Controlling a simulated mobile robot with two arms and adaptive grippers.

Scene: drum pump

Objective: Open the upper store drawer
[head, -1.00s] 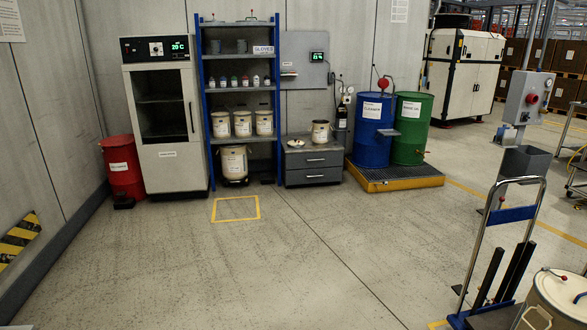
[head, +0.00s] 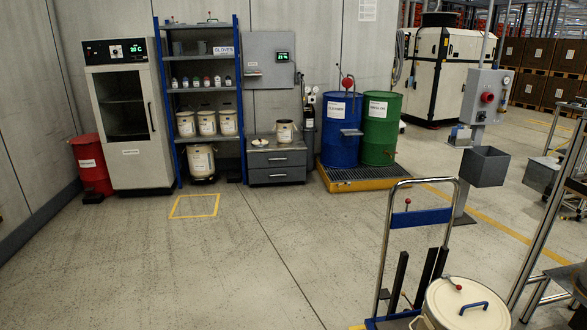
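A grey two-drawer cabinet (head: 277,163) stands against the back wall, between the blue shelf rack and the drums. Its upper store drawer (head: 277,159) is closed, with a light bar handle across its front. A lower drawer (head: 277,175) beneath it is also closed. On the cabinet top are a cream pail (head: 286,132) and a small round lid (head: 259,142). Neither of my grippers shows in the head view. The cabinet is several steps away across the floor.
A hand truck (head: 412,218) and a cream lidded drum (head: 466,305) stand at the front right. Blue (head: 340,135) and green (head: 380,130) drums sit on a yellow-edged pallet (head: 371,184) right of the cabinet. The middle floor (head: 235,260), with a yellow square marking (head: 195,206), is clear.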

